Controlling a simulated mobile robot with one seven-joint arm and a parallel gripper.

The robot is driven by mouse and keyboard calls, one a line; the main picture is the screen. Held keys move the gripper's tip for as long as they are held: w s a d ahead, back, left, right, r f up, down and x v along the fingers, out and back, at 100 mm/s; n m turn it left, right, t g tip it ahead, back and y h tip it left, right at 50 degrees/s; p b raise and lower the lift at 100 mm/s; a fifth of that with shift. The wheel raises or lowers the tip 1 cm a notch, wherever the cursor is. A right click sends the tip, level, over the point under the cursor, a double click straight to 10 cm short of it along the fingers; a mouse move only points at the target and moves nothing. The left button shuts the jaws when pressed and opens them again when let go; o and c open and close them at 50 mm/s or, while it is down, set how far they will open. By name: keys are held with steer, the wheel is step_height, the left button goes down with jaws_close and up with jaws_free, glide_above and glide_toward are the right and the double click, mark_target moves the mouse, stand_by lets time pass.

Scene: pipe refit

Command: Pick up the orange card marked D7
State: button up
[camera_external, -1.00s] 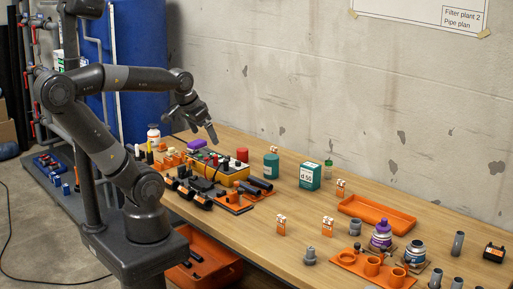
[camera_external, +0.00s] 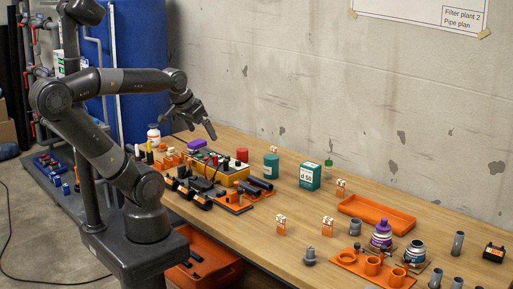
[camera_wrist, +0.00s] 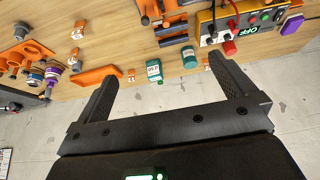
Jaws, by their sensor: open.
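Several small orange cards with white tops stand upright on the workbench. In the external view, one card (camera_external: 281,226) stands near the front edge, another card (camera_external: 327,227) to its right, a third (camera_external: 341,187) by the orange tray, and one far back by the wall. Their marks are too small to read, so I cannot tell which is D7. In the wrist view, cards show at upper left (camera_wrist: 78,31), and one (camera_wrist: 131,75) near the left finger. My gripper (camera_external: 211,134) is open and empty, above the far-left bench; its fingers (camera_wrist: 163,72) spread in the wrist view.
A yellow control box (camera_external: 232,174) with a red knob sits below my gripper. A teal canister (camera_external: 271,166) and green box (camera_external: 310,176) stand mid-bench. An orange tray (camera_external: 377,217), a cup holder (camera_external: 345,258), bottles and grey fittings fill the right. Bare wood surrounds the front cards.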

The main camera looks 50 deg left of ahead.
stand_by(0.3)
steer(key=c, duration=0.9)
steer(key=shift+w, duration=0.1)
